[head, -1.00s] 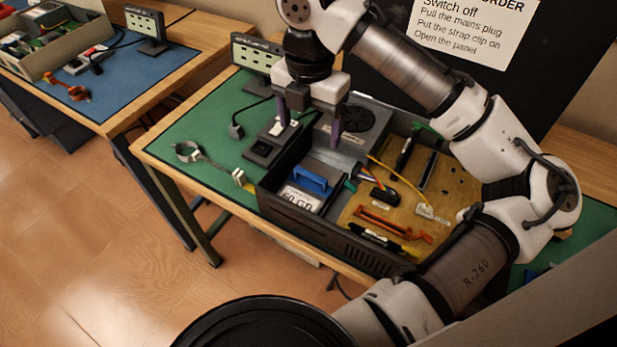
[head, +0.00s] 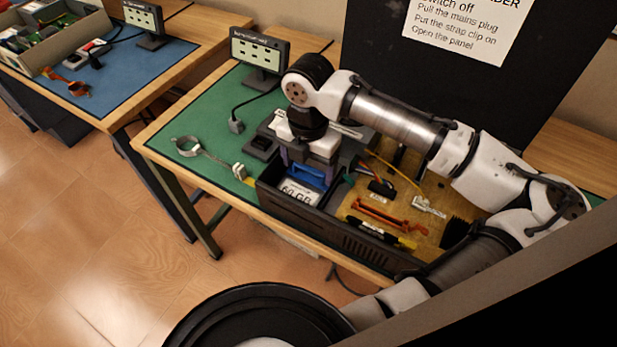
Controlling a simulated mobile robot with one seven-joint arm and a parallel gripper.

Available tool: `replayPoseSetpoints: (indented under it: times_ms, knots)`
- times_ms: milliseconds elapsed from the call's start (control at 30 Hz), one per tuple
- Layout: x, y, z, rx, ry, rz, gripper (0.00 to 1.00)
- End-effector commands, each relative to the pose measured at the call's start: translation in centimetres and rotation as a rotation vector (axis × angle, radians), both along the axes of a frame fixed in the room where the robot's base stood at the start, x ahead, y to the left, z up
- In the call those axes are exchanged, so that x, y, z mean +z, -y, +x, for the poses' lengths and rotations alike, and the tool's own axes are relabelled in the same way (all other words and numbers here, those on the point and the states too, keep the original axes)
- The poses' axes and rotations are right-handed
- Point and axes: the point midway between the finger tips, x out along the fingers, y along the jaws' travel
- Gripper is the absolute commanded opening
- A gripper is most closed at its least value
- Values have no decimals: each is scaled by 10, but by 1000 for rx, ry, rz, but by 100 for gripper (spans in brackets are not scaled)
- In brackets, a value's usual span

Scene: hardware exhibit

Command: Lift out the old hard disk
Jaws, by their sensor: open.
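The old hard disk (head: 298,193) lies in a bay at the left of the open computer case (head: 347,237). It has a white label reading 60 GB and a blue handle (head: 305,174) on top. My gripper (head: 308,168) is open and lowered over the case, with its fingers at the two ends of the blue handle. The fingertips are partly hidden, so I cannot tell whether they touch it.
Cables, orange and yellow parts (head: 390,214) lie in the case right of the disk. A strap clip (head: 187,147) lies on the green mat (head: 190,122) at left. A small display (head: 258,50) stands behind. A dark board with a notice (head: 463,30) rises at the back.

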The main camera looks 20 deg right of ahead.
Motion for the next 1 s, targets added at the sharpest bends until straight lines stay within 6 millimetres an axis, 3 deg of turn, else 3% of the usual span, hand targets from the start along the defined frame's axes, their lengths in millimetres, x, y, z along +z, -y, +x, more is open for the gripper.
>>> replayPoseSetpoints:
  times_ms: [167, 333, 767, 1000]
  knots:
    - [0, 0, 0, 0, 0, 0, 79]
    - [0, 0, 0, 0, 0, 0, 56]
    - [6, 0, 1, -1, 2, -1, 56]
    - [38, 0, 1, -1, 4, -1, 56]
